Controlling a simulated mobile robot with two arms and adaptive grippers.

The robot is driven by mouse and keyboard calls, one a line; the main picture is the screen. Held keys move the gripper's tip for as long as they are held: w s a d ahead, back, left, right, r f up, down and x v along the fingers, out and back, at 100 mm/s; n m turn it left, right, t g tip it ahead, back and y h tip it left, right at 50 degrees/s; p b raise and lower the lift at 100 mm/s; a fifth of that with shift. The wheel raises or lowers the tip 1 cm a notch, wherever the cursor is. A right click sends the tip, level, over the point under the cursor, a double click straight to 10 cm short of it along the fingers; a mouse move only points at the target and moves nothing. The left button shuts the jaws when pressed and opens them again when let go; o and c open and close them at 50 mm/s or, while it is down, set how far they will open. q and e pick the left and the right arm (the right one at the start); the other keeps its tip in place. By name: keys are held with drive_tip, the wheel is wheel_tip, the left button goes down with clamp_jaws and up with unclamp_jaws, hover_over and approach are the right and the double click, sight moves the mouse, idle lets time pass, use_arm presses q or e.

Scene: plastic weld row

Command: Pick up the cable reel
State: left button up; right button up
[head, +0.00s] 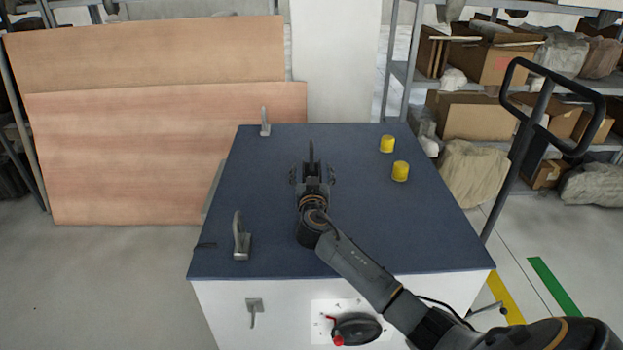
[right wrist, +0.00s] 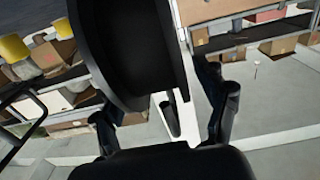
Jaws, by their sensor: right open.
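The cable reel (head: 311,150) shows in the head view as a thin dark upright shape on the blue table top, just beyond my right gripper (head: 312,178). In the right wrist view the reel (right wrist: 125,50) is a large black disc seen close up. It fills the upper middle, between and beyond the open fingers of my right gripper (right wrist: 165,120). I cannot tell whether a finger touches it. The gripper hides the reel's lower part in the head view. My left gripper is not in view.
Two yellow cylinders (head: 387,144) (head: 400,171) stand on the blue table (head: 275,190) to the right. Grey clamps stand at its left back (head: 265,122) and left front (head: 241,238). Wooden boards (head: 160,150) lean behind left. A black cart handle (head: 555,75) rises at right.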

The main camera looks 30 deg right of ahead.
sight(312, 162)
drive_tip(key=shift+x, duration=0.75)
clamp_jaws()
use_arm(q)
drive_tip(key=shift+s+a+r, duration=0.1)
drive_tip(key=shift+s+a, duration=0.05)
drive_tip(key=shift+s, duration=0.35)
use_arm(e)
drive_tip(key=shift+r, duration=0.15)
drive_tip(key=shift+r, duration=0.5)
wheel_tip(312, 162, up, 2)
drive_tip(key=shift+r+b, duration=0.2)
drive_tip(key=shift+b, duration=0.2)
drive_tip(key=s+r, duration=0.4)
drive_tip(key=shift+a+r, duration=0.1)
drive_tip(key=shift+r, duration=0.25)
use_arm(q)
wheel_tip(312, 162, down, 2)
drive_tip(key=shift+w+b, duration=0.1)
drive_tip(key=shift+b, duration=0.4)
use_arm(e)
drive_tip(key=s+r, duration=0.5)
drive_tip(key=s, duration=0.5)
drive_tip(key=shift+a, duration=0.2)
